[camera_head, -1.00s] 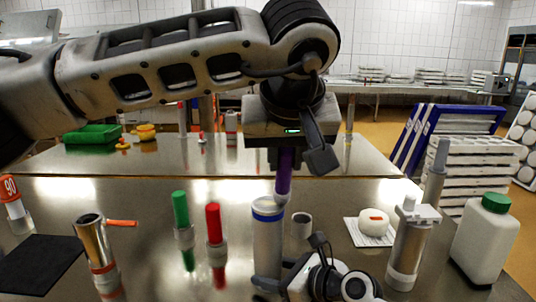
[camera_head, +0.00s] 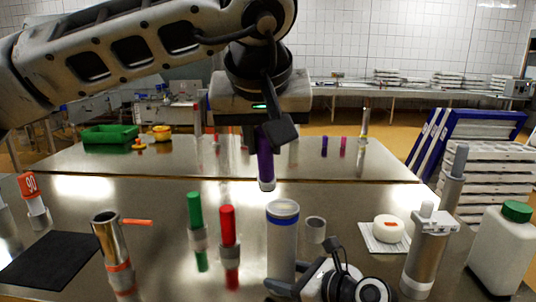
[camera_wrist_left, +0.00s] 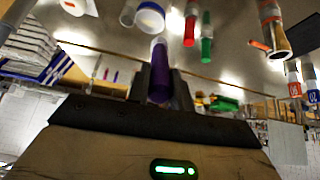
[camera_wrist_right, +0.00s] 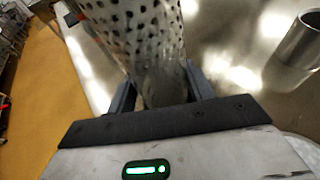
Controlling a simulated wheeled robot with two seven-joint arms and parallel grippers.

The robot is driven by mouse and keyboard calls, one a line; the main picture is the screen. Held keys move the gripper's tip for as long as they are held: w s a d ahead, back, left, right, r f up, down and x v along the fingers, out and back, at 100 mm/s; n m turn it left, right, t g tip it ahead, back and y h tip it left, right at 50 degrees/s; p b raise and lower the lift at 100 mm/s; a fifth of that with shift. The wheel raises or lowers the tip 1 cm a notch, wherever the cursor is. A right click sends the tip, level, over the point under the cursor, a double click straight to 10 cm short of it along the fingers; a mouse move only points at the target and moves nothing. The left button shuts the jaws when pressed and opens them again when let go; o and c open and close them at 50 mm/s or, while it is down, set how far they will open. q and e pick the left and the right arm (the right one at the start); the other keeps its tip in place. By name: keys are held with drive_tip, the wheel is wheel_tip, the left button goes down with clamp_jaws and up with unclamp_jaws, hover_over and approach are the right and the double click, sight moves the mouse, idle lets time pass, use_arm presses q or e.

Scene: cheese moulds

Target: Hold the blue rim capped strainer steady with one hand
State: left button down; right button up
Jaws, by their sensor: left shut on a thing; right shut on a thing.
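The blue rim capped strainer (camera_head: 282,245) stands upright on the steel table; its blue rim also shows in the left wrist view (camera_wrist_left: 151,17). My right gripper (camera_head: 284,289) is shut on its lower part. The right wrist view shows the perforated wall (camera_wrist_right: 140,35) between the fingers (camera_wrist_right: 158,90). My left gripper (camera_head: 264,132) is shut on a purple handled tool (camera_head: 265,165) with a pale lower end. In the head view this tool hangs above and left of the strainer's top, apart from it. The left wrist view also shows the purple handle (camera_wrist_left: 160,75).
Green (camera_head: 196,220) and red (camera_head: 228,225) handled tools stand left of the strainer. A metal cup (camera_head: 109,240) is farther left. A small cup (camera_head: 315,229), white cheese (camera_head: 389,228), metal cylinder (camera_head: 426,260) and white bottle (camera_head: 502,250) are to the right.

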use_arm(q)
drive_tip(key=shift+r, duration=2.5)
drive_tip(key=shift+f, duration=0.4)
